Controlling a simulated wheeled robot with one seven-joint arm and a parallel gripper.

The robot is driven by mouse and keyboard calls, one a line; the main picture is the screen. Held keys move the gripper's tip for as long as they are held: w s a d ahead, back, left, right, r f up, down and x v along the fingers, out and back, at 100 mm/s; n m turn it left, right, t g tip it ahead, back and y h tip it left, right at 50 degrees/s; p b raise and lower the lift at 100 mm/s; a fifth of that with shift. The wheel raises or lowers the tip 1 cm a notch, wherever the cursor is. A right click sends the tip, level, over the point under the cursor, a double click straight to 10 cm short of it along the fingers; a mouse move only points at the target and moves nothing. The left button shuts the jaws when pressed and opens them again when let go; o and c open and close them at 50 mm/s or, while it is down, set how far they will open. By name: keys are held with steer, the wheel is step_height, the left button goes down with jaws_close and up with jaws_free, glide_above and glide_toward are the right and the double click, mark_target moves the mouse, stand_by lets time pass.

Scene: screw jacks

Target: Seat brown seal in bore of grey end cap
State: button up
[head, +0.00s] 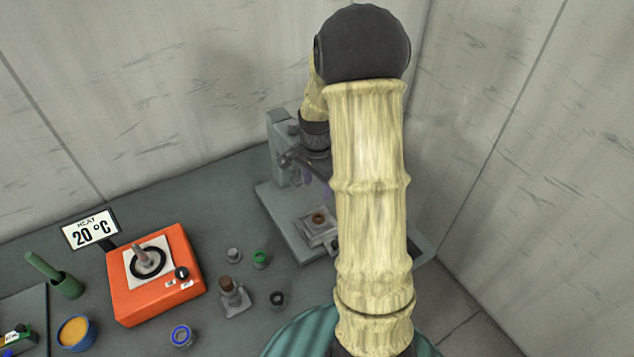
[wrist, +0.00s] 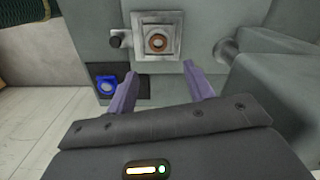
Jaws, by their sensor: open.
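The brown seal (head: 319,218) shows as a small brown ring on the square metal fixture of the grey press, and also near the top of the wrist view (wrist: 157,43). I cannot tell how deep the seal sits in the bore. My gripper (wrist: 152,90) has two purple fingers, apart, with nothing between them. It is over the press base, and its fingers (head: 317,178) show partly behind my arm in the head view.
The press column (head: 281,140) stands behind the fixture (wrist: 140,50). A blue part (wrist: 106,84) lies on a dark plate. An orange heater (head: 130,297), small caps (head: 260,259) and a brown-topped jack (head: 230,295) stand left. My arm hides the bench's right side.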

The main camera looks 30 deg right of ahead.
steer(key=shift+a, duration=0.1)
steer(key=s+a+r+n+t, duration=0.2)
steer(key=s+a+r+n, duration=0.4)
steer(key=s+a+n, duration=0.6)
steer(key=a+n, duration=0.1)
steer(key=n, duration=0.2)
steer(key=shift+s+a+r+t, duration=0.15)
steer(key=shift+s+a+t, duration=0.05)
steer(key=shift+s+t, duration=0.1)
steer(key=shift+w, duration=0.1)
